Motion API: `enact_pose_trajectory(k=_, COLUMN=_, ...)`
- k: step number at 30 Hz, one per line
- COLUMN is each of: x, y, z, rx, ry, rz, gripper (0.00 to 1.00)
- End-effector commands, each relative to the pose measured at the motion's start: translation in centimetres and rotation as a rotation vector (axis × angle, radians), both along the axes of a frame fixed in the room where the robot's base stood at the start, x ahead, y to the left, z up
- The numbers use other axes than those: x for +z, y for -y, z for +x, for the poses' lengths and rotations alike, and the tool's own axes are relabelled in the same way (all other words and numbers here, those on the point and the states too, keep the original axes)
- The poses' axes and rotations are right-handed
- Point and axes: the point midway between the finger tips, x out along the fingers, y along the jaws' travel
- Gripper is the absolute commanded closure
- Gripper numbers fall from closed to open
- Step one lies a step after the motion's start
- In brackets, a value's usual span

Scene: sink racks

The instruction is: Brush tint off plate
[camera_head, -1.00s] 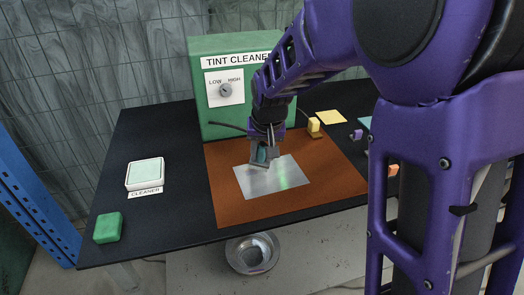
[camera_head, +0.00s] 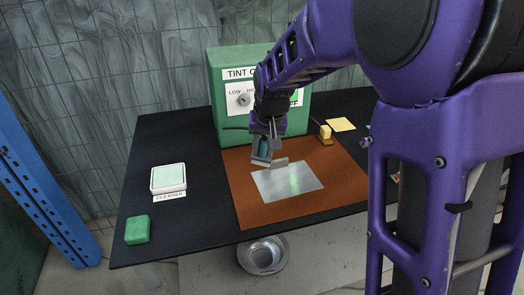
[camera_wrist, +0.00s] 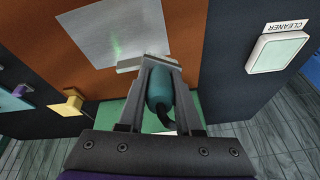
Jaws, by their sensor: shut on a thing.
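The silver plate (camera_head: 287,184) lies flat on a brown mat (camera_head: 342,185). A faint green tint streak (camera_head: 295,180) shows on its middle; the tint also shows in the wrist view (camera_wrist: 116,46) on the plate (camera_wrist: 100,25). My gripper (camera_head: 268,160) is at the plate's far left edge, pointing down. It is shut on a teal-handled tool (camera_wrist: 160,92) with a dark cord. A pale grey bar (camera_wrist: 147,63) lies across the fingertips beside the plate's edge. I cannot tell whether it touches the plate.
The green tint cleaner box (camera_head: 220,90) with a LOW/HIGH dial (camera_head: 243,100) stands behind the mat. A pale cleaner pad (camera_head: 168,178) and green block (camera_head: 137,229) lie left. A metal bowl (camera_head: 263,255) sits below the table edge.

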Motion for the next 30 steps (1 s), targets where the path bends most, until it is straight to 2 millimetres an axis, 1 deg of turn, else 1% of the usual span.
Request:
enact_pose_trajectory(k=1, x=0.9, y=0.0, z=0.1, rx=0.000, ry=0.001, rz=0.000, gripper=1.00)
enact_pose_trajectory(k=6, x=2.4, y=0.2, z=0.3, rx=0.000, ry=0.001, rz=0.000, gripper=1.00)
enact_pose_trajectory(k=9, x=2.9, y=0.2, z=0.4, rx=0.000, ry=0.001, rz=0.000, gripper=1.00)
enact_pose_trajectory(k=30, x=2.9, y=0.3, z=0.4, rx=0.000, ry=0.001, rz=0.000, gripper=1.00)
